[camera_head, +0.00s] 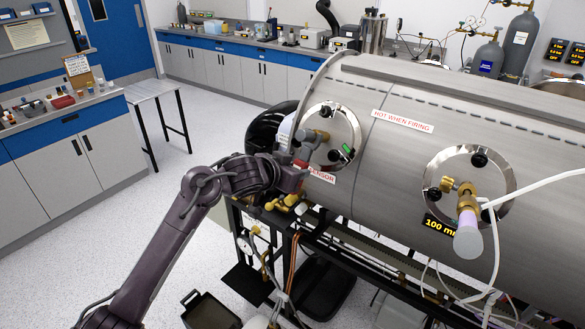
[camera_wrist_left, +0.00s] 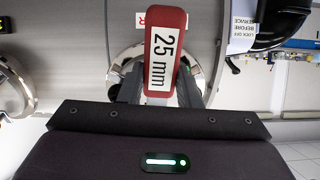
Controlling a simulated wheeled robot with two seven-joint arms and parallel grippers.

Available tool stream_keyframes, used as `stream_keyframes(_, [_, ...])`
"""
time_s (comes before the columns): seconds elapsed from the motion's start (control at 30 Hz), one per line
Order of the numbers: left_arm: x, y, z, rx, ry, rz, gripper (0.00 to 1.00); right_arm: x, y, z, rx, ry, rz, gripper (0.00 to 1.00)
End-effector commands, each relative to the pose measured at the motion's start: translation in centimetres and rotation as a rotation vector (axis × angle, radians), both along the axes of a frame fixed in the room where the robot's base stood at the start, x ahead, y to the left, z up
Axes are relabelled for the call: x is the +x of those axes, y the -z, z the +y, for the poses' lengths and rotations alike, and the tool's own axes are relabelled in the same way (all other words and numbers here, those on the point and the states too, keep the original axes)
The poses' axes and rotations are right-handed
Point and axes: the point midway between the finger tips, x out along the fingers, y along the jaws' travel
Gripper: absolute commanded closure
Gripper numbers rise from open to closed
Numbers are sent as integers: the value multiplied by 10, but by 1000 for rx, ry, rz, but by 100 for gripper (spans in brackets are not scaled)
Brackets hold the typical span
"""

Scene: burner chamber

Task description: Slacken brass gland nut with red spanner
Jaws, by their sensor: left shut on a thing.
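My left gripper (camera_head: 291,162) is shut on the red spanner, in front of the left round port (camera_head: 348,118) of the steel chamber. In the left wrist view the spanner's red handle (camera_wrist_left: 166,22) with its "25 mm" label rises between the two dark fingers (camera_wrist_left: 160,90). In the head view only a bit of red shows at the fingers. A brass fitting (camera_head: 324,135) shows at this port, but I cannot tell whether the spanner's jaw touches it. Another brass fitting (camera_head: 466,196) with a pale tube end sits on the right port. My right gripper is not in view.
The chamber (camera_head: 400,160) fills the right side, with a frame, hoses and brass valves (camera_head: 282,203) beneath it. White cables (camera_head: 535,185) hang at the right port.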

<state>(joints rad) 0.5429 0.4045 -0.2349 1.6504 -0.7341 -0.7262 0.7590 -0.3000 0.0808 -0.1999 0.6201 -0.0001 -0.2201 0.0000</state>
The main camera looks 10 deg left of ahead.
Motion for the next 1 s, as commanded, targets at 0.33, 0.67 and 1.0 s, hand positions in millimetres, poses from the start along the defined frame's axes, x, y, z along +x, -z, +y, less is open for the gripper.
stream_keyframes(0.33, [0,-2,-2,-16,-7,1,100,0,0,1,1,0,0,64])
stream_keyframes(0.67, [-6,-2,-16,-152,-82,58,100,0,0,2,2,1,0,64])
stream_keyframes(1.0, [-6,-2,-17,-175,-96,68,100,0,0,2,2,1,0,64])
